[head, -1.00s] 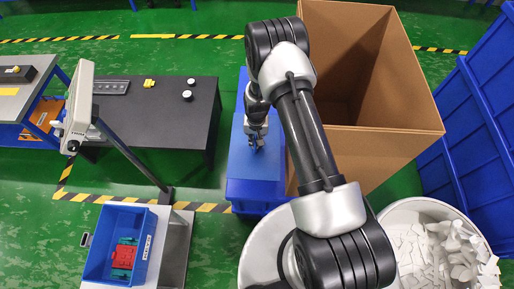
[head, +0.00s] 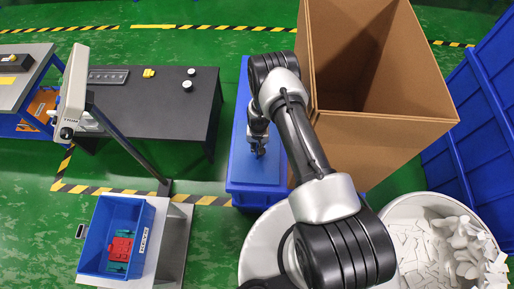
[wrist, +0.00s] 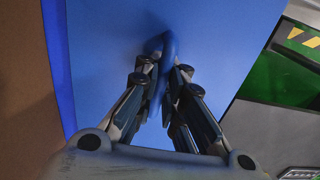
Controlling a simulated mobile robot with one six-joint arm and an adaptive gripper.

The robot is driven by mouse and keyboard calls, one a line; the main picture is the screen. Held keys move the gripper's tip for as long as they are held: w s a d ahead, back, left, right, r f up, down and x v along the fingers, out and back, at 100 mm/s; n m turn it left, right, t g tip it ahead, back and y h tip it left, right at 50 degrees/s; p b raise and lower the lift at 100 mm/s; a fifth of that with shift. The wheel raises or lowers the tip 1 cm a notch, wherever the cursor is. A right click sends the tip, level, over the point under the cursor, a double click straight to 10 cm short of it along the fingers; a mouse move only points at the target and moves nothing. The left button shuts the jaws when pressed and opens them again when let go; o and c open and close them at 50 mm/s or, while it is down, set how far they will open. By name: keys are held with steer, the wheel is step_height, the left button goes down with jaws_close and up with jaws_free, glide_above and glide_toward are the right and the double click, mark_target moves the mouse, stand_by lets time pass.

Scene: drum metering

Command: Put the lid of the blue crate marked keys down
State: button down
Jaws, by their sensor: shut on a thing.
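The blue lid (head: 241,150) is a flat blue panel over a blue crate (head: 252,196), left of the tall cardboard box in the head view. No marking shows on this crate. My gripper (head: 260,152) points down at the lid. In the wrist view my gripper (wrist: 160,88) is shut on the lid's blue loop handle (wrist: 158,46), with the lid surface (wrist: 218,50) spread below it. The fingers hide part of the handle. I cannot tell whether the lid rests on the crate rim or hangs just above it.
The open cardboard box (head: 430,105) stands close on the right. A black table (head: 150,115) is at the left. A white tub (head: 440,245) of white pieces stands front right.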

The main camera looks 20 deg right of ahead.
steer(key=shift+f, duration=0.15)
steer(key=c, duration=2.2)
jaws_free()
steer(key=shift+b, duration=0.3)
steer(key=o, duration=0.5)
